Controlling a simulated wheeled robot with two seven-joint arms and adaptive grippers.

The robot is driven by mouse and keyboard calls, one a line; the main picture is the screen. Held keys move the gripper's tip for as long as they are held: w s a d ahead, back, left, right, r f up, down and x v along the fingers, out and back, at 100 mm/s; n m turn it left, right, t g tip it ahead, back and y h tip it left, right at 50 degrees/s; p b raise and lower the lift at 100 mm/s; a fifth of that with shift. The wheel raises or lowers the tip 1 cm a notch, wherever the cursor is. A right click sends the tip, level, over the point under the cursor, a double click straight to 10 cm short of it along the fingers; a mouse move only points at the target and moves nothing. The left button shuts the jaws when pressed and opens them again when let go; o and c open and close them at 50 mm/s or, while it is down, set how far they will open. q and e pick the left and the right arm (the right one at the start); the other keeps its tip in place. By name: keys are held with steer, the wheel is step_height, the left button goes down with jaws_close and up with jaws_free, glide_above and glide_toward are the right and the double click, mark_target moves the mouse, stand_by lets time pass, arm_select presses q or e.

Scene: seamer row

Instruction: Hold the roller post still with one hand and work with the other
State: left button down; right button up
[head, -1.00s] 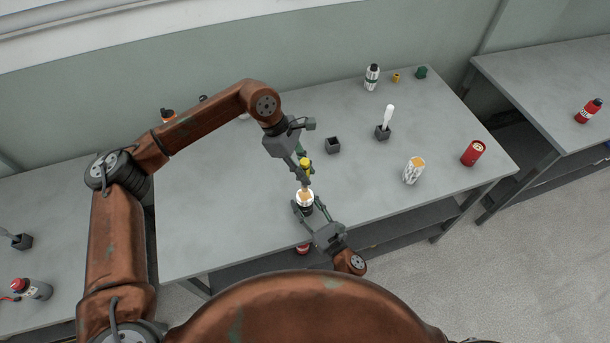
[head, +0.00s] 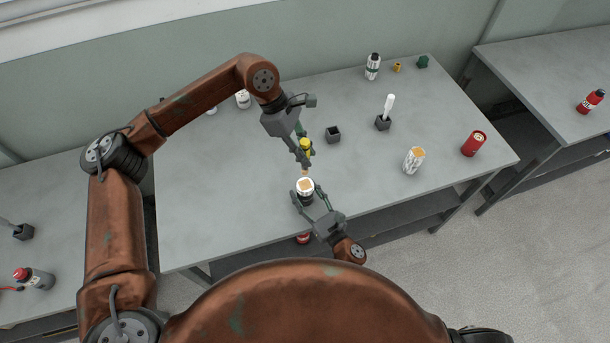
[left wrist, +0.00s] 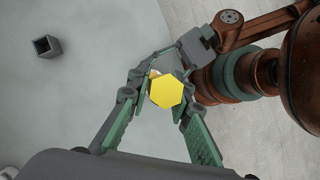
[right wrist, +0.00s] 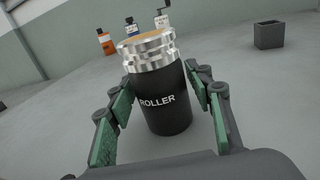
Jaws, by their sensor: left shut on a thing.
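The roller post (head: 306,197) is a black cylinder with a silver ribbed top and the word ROLLER; it stands upright near the table's front edge. It also fills the middle of the right wrist view (right wrist: 165,105). My right gripper (head: 306,193) has a finger on each side of it; whether both press on it is unclear. My left gripper (head: 304,152) is shut on a yellow six-sided piece (head: 306,145), which the left wrist view shows end-on (left wrist: 167,90). This piece is just beyond and above the post; its lower end is partly hidden.
A small dark open box (head: 333,134) stands behind the grippers. Table left of the post is clear.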

steer(key=shift+o, duration=1.4)
steer(key=v, duration=1.2)
